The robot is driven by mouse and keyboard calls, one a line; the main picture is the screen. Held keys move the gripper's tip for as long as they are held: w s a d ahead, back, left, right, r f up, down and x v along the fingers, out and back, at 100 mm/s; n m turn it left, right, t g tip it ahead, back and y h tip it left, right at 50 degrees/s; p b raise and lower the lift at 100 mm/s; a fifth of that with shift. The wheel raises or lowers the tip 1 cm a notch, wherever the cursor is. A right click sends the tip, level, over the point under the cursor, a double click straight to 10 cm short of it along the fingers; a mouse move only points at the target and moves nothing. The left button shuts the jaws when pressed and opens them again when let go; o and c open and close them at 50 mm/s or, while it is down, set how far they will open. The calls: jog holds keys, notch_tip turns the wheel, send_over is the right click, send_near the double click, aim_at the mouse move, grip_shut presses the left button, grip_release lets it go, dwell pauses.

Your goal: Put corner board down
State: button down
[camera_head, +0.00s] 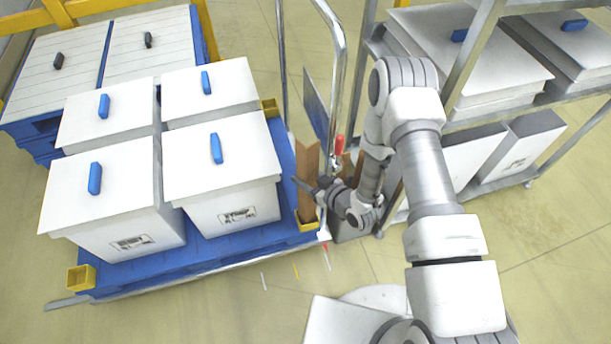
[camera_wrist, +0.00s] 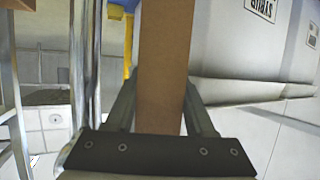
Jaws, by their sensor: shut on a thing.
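The brown corner board (camera_head: 307,168) stands upright at the front right corner of the blue pallet (camera_head: 215,262). My gripper (camera_head: 309,187) is shut on it, coming from the right. In the wrist view the board (camera_wrist: 164,65) runs up between the two fingers (camera_wrist: 162,112). The board's lower end is at the yellow corner pocket (camera_head: 308,226); I cannot tell whether it rests fully inside. The board's far edges and the contact on its hidden side are not visible.
Several white lidded boxes (camera_head: 221,165) with blue handles stand on the pallet, close left of the board. A metal-framed cart (camera_head: 338,85) with more brown boards (camera_head: 349,164) is behind my wrist. A metal shelf (camera_head: 472,50) with boxes stands right. Front floor is mostly clear.

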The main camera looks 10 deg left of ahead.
jog(key=shift+f, duration=0.2)
jog(key=shift+c, duration=1.3)
grip_release()
jog(key=shift+r, duration=0.2)
jog(key=shift+s+d+r, duration=0.2)
jog(key=shift+d, duration=0.1)
jog(key=p+v, duration=0.2)
jog(key=v, duration=0.9)
jog(key=shift+d, duration=0.15)
